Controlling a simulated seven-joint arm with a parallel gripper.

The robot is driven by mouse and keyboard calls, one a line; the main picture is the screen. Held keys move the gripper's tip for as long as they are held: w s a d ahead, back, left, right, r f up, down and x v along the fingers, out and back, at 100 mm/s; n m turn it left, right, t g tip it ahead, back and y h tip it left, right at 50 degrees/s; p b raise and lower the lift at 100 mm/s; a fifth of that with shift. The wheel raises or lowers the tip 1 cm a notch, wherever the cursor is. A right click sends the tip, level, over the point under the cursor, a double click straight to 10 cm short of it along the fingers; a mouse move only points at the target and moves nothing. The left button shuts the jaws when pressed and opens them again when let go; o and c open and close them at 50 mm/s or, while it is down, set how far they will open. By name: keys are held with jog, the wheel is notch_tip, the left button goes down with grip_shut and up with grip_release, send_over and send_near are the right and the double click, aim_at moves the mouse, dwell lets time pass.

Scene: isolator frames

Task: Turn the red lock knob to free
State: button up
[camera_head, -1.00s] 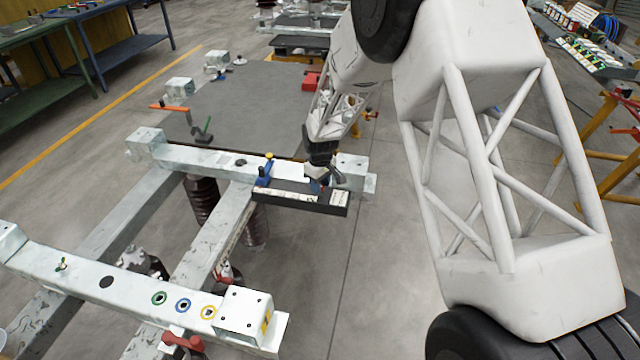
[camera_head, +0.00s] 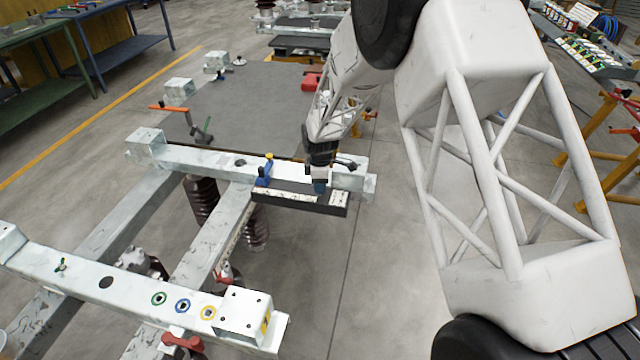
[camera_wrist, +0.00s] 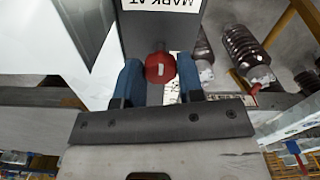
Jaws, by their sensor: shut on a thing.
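The red lock knob (camera_wrist: 160,66) shows in the wrist view with a small white mark on its face. My gripper (camera_wrist: 159,80) has its two blue fingers on either side of the knob, shut on it. Behind the knob is a dark grey panel (camera_wrist: 147,25) with a white label reading "MARK AT" upside down. In the head view my gripper (camera_head: 320,186) is down at the right part of a dark bar-shaped box (camera_head: 285,202) with a pale top. The knob is hidden there behind the gripper.
The box sits along the far pale beam (camera_head: 205,158) of a metal frame. A blue and yellow handle (camera_head: 264,172) stands just left of my gripper. The near beam (camera_head: 130,287) carries coloured rings. Open floor (camera_head: 375,260) lies to the right of the frame.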

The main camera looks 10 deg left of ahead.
dwell(0.4)
jog(key=o, duration=0.9)
jog(key=shift+r, duration=0.15)
jog(key=shift+r, duration=3.75)
